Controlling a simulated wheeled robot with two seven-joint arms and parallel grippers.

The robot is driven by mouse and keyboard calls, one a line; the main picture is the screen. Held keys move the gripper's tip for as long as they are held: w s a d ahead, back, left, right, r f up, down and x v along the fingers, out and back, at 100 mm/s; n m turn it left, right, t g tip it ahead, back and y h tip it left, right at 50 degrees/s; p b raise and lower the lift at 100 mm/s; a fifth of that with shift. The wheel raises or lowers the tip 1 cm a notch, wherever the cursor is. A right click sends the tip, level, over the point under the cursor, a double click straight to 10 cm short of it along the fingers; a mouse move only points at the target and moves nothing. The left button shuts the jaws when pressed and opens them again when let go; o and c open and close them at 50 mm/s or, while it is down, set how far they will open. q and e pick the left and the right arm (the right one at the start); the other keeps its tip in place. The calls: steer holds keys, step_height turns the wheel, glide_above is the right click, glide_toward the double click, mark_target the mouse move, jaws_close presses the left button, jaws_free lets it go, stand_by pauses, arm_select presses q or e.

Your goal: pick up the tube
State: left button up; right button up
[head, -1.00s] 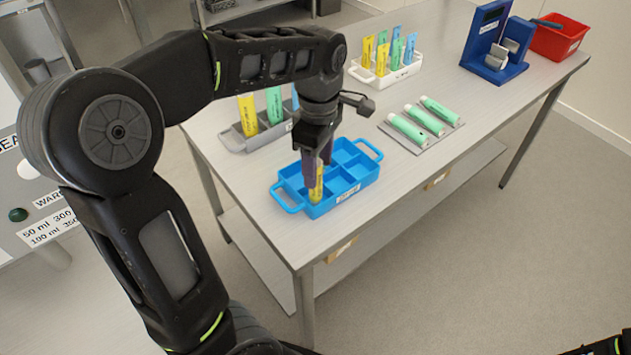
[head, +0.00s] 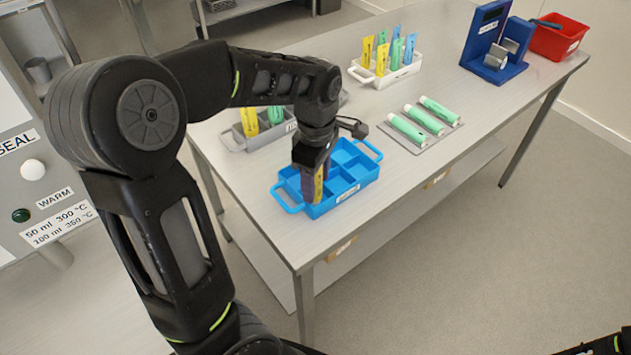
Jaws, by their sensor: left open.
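A yellow tube (head: 318,187) stands upright in a front-left compartment of the blue divided tray (head: 346,197). My right gripper is out of view; only a bit of my right arm shows at the bottom right corner.
A grey rack (head: 234,140) with yellow and green tubes stands behind my left arm. A white rack (head: 401,75) holds several tubes. Green tubes (head: 408,128) lie on a grey tray. A blue device (head: 484,62) and red bin (head: 548,43) stand at the far right.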

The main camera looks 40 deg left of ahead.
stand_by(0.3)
arm_select(q)
jaws_close()
stand_by(0.4)
